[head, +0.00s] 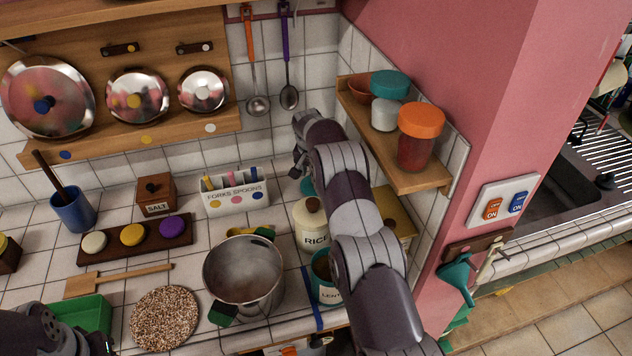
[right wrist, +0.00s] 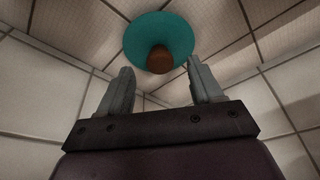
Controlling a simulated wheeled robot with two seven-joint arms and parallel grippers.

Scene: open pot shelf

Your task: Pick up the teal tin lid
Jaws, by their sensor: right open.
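The teal tin lid (right wrist: 173,28), a round disc with a brown knob (right wrist: 159,60), lies ahead of my right gripper (right wrist: 160,85) in the right wrist view. The gripper is open and empty, with the knob roughly centred beyond its fingertips and a gap left between. In the head view a teal edge (head: 307,187) shows beside my right arm, which hides most of it. The open teal tin marked LENT (head: 325,291) stands lower down, partly behind that arm. My left arm shows only at the bottom left corner; its fingers are not clear.
A cream RICE canister (head: 312,222) stands close to my right arm, beside a steel pot (head: 243,275). A wooden wall shelf (head: 415,180) with jars juts out to the right.

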